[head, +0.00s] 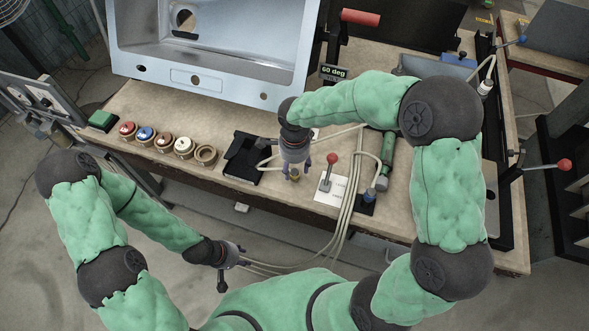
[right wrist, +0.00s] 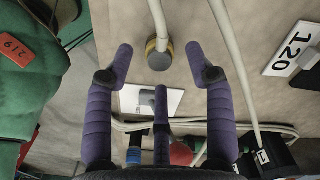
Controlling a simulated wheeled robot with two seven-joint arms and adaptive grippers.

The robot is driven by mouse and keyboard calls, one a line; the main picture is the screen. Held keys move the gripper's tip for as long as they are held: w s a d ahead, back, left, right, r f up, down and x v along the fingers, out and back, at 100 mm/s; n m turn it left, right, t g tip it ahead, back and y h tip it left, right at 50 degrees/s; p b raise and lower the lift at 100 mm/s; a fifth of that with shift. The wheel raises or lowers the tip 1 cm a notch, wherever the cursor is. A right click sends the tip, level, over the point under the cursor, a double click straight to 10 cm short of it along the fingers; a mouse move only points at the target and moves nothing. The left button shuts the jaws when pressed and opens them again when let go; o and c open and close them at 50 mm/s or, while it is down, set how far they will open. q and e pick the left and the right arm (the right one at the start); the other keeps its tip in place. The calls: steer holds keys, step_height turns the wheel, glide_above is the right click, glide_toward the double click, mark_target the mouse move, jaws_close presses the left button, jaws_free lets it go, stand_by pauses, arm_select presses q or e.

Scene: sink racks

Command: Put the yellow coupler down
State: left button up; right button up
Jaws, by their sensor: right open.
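The yellow coupler (right wrist: 158,56) is a short grey and yellow cylinder on the end of a pale hose. In the right wrist view it lies at the bench top, between and a little beyond the fingertips, with no finger seen touching it. In the head view its yellow part (head: 294,178) shows just below my right gripper (head: 297,170). The right gripper is open, pointing down at the bench. My left gripper (head: 229,270) hangs in front of the bench, away from the coupler; its finger opening is unclear.
A red-knobbed lever (head: 327,172) on a white plate stands close right of the right gripper. A black box (head: 243,158) and several round holders (head: 164,142) lie left. Pale hoses (head: 345,215) hang over the front edge. A green cylinder (head: 387,155) is right.

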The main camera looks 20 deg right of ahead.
mark_target(294, 171)
step_height(294, 171, up, 8)
steer(key=p, duration=0.2)
steer(key=shift+r, duration=0.1)
stand_by(0.4)
